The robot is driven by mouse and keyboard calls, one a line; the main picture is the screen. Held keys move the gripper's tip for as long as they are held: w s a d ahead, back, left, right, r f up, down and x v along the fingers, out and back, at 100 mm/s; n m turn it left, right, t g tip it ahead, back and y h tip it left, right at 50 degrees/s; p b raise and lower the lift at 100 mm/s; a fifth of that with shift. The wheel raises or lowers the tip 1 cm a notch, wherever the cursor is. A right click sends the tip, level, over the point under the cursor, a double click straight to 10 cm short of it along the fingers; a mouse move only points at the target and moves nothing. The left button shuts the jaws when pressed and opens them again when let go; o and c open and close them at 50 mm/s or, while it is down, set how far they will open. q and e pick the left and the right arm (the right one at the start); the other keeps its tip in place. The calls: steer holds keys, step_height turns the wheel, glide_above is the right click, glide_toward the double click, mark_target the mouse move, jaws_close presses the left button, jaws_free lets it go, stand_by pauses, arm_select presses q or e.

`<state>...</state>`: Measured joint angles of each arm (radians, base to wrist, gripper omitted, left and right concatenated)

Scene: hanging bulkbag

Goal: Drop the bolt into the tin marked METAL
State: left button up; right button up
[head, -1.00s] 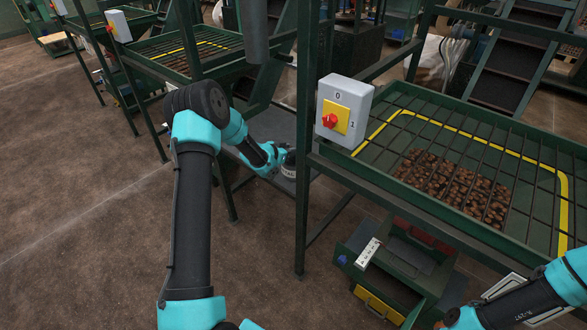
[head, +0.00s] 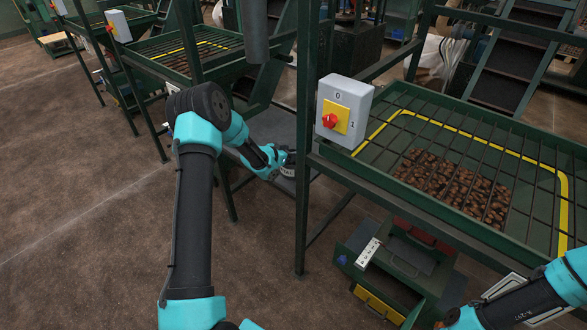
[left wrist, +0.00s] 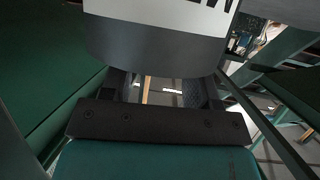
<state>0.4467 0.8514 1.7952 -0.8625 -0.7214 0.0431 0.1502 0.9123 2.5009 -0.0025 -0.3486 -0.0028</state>
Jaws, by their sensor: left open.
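My left gripper (head: 281,158) is at the small grey tin (head: 288,170) by the dark platform behind the near frame post. In the left wrist view the gripper (left wrist: 166,88) is open, its two dark fingers apart. The tin's grey side (left wrist: 155,48) fills the top of that view, close in front of the fingers. Its white label carries large dark letters, cut off by the picture edge, so the whole word cannot be read. I cannot tell whether the fingers touch the tin. No bolt can be made out. My right gripper (head: 452,320) is partly cut off at the bottom edge.
A green frame with a barred grate (head: 480,150) holding brown lumps stands at right. A grey switch box (head: 344,105) with a red knob is on its post. Below is a green toolbox (head: 410,265) with a yellow drawer (head: 378,303). Open floor lies at left.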

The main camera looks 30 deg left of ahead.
arm_select(q)
steer(key=v, duration=1.7)
steer(key=shift+s, duration=0.2)
steer(key=s+d+f+n+g, duration=0.2)
steer(key=s+d+f+g, duration=0.3)
steer(key=d+f, duration=0.5)
steer(key=s+d+f+n+g, duration=0.25)
steer(key=s+d+f, duration=0.4)
steer(key=d, duration=0.45)
steer(key=s+d+f+g, duration=0.1)
steer(key=s+d+g, duration=0.1)
steer(key=s, duration=0.3)
steer(key=s+d+f+g, duration=0.2)
steer(key=s+d, duration=0.3)
steer(key=s, duration=0.1)
steer(key=shift+f+n, duration=0.25)
steer(key=shift+n, duration=0.2)
steer(key=shift+g, duration=0.25)
